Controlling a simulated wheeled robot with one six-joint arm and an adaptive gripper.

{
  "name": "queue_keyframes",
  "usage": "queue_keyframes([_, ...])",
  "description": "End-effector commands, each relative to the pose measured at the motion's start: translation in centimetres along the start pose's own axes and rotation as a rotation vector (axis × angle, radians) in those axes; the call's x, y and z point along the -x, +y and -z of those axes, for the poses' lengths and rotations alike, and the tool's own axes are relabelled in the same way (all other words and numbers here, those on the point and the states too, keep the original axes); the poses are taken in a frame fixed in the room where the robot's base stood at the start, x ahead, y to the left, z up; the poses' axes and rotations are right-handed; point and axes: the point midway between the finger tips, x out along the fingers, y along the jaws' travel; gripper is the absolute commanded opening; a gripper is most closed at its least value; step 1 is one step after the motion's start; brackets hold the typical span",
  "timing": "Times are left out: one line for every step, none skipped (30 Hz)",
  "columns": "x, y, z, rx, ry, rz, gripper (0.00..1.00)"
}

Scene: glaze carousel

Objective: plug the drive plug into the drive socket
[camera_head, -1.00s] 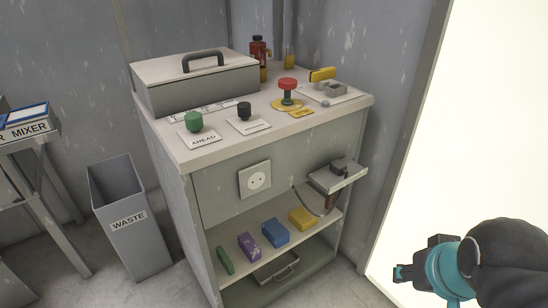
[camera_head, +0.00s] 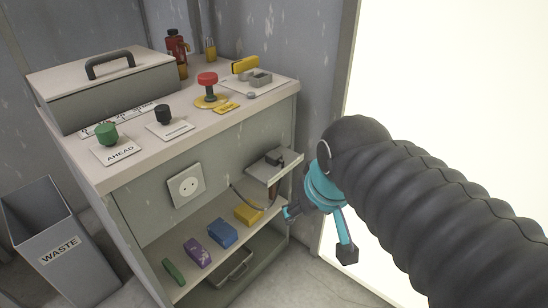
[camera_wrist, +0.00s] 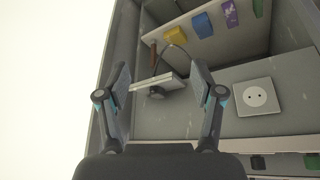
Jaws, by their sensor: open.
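The drive socket (camera_head: 186,185) is a white two-hole outlet on the cabinet's front panel. It also shows in the wrist view (camera_wrist: 256,97), right of my gripper. The drive plug (camera_head: 274,157) appears to be the small black block on the grey side ledge (camera_head: 287,172), with a dark cable looping below. In the wrist view, a dark round piece (camera_wrist: 157,93) shows by the ledge (camera_wrist: 170,82), between my fingers in the picture but farther off. My gripper (camera_head: 318,232) is open and empty, right of the ledge; its open fingers frame the wrist view (camera_wrist: 160,78).
The cabinet top (camera_head: 140,140) carries a green knob (camera_head: 106,133), black knob (camera_head: 163,113), red button (camera_head: 208,80) and grey lidded box (camera_head: 100,90). Coloured blocks lie on the lower shelf, including a yellow one (camera_head: 248,215). A waste bin (camera_head: 59,250) stands left.

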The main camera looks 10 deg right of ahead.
Motion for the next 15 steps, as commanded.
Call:
queue_keyframes([0.3, 0.1, 1.8, 0.025, -0.02, 0.004, 0.67])
queue_keyframes([0.4, 0.2, 2.8, 0.042, -0.033, 0.006, 0.67])
queue_keyframes([0.6, 0.3, 4.2, 0.067, -0.049, 0.011, 0.67])
queue_keyframes([0.7, 0.4, 5.3, 0.086, -0.063, 0.015, 0.67])
queue_keyframes([0.7, 0.6, 6.4, 0.105, -0.075, 0.018, 0.67])
queue_keyframes([0.7, 0.7, 7.8, 0.131, -0.092, 0.024, 0.67])
queue_keyframes([0.7, 0.8, 8.9, 0.151, -0.103, 0.028, 0.67])
queue_keyframes([0.6, 0.9, 9.9, 0.171, -0.116, 0.034, 0.67])
queue_keyframes([0.4, 1.0, 11.3, 0.197, -0.132, 0.041, 0.67])
queue_keyframes([0.2, 1.1, 12.3, 0.216, -0.145, 0.047, 0.67])
queue_keyframes([0.0, 1.2, 13.3, 0.237, -0.156, 0.053, 0.67])
queue_keyframes([-0.2, 1.4, 14.7, 0.263, -0.17, 0.062, 0.67])
queue_keyframes([-0.5, 1.5, 15.6, 0.282, -0.182, 0.069, 0.67])
queue_keyframes([-0.8, 1.6, 16.6, 0.301, -0.193, 0.076, 0.67])
queue_keyframes([-1.3, 1.8, 17.8, 0.327, -0.209, 0.086, 0.67])
